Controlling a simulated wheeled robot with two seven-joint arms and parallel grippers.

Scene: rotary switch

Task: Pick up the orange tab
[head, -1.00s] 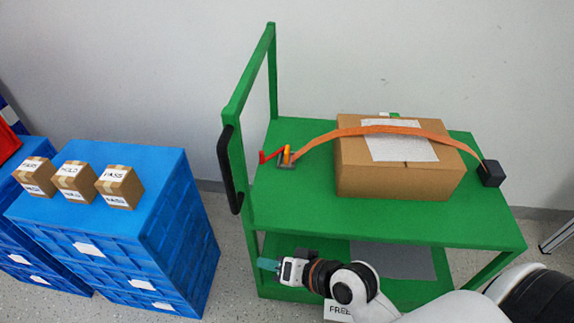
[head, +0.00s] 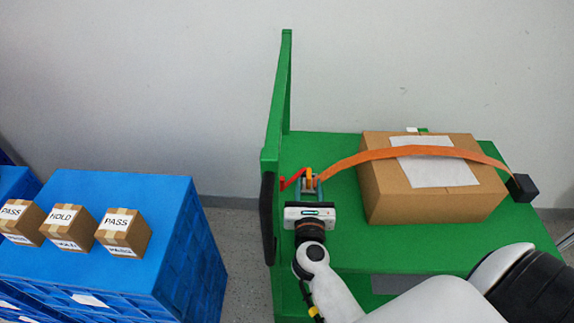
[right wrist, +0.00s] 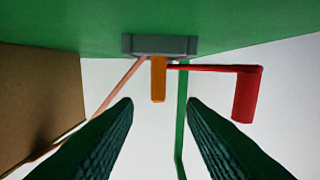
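The orange tab (head: 308,173) stands up from a small grey buckle base at the left end of the green cart's top. In the right wrist view the tab (right wrist: 158,82) hangs from the grey base (right wrist: 160,44), centred between my finger tips. My right gripper (head: 309,186) is at the buckle with its fingers spread. In the right wrist view the right gripper (right wrist: 159,104) is open and empty, with a gap on both sides of the tab. I cannot tell whether the tab's end is between the fingers in depth. My left gripper is not in view.
A red crank handle (right wrist: 246,95) sticks out beside the tab. An orange strap (head: 400,152) runs over a cardboard box (head: 420,208) to a black block (head: 524,188). The cart's green upright frame (head: 274,125) stands close to the left. Labelled boxes (head: 123,232) sit on a blue crate (head: 190,225).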

